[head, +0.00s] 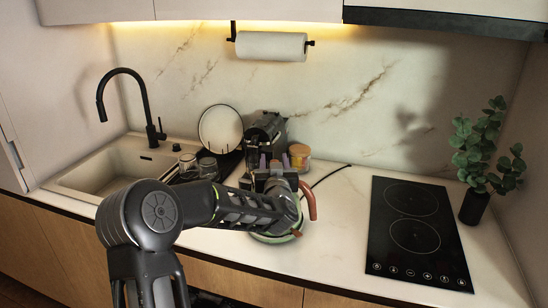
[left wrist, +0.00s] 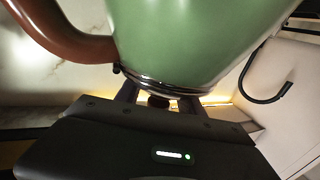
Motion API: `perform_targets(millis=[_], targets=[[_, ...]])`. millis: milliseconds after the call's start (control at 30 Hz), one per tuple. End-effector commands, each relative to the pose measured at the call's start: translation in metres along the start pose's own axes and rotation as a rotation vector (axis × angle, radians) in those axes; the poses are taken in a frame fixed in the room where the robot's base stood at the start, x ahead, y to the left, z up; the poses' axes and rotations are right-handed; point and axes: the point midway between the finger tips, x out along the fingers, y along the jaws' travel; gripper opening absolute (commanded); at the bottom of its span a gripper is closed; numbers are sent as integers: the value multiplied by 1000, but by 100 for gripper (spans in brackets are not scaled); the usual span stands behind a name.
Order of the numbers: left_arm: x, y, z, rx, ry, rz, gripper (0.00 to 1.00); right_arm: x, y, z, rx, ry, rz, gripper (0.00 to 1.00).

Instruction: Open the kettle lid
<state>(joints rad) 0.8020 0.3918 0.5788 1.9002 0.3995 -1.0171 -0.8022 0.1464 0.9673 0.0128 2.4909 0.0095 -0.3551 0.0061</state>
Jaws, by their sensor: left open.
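The kettle is green with a reddish-brown handle (head: 310,200). It stands on the counter, mostly hidden behind my left arm in the head view. In the left wrist view the kettle's green body (left wrist: 200,40) fills the top, appearing upside down, with its handle at left and a shiny rim at its lower edge. My left gripper (head: 274,162) is open at the kettle's top, its fingers pointing toward the back wall. In the left wrist view, a small dark knob-like part (left wrist: 158,101) shows between the fingers. The lid itself is mostly hidden; I cannot tell whether the fingers touch it.
A dark coffee machine (head: 267,132) and an orange-topped jar (head: 300,157) stand just behind the kettle. Glasses (head: 207,166) and a plate (head: 220,128) are left of it by the sink (head: 75,180). The counter between kettle and black hob (head: 418,230) is clear.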

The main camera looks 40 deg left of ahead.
Motion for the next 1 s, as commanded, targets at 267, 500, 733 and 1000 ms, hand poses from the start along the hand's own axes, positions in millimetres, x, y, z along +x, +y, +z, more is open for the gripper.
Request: perform_targets(millis=[267,500,733,1000], targets=[[5,0,0,0,1,0,45,-1,0,0,0,-1,1,36],[5,0,0,0,1,0,31,-1,0,0,0,0,0,36],[5,0,0,0,1,1,12,-1,0,0,0,0,0,36],[4,0,0,0,0,1,0,-1,0,0,0,0,0,36]])
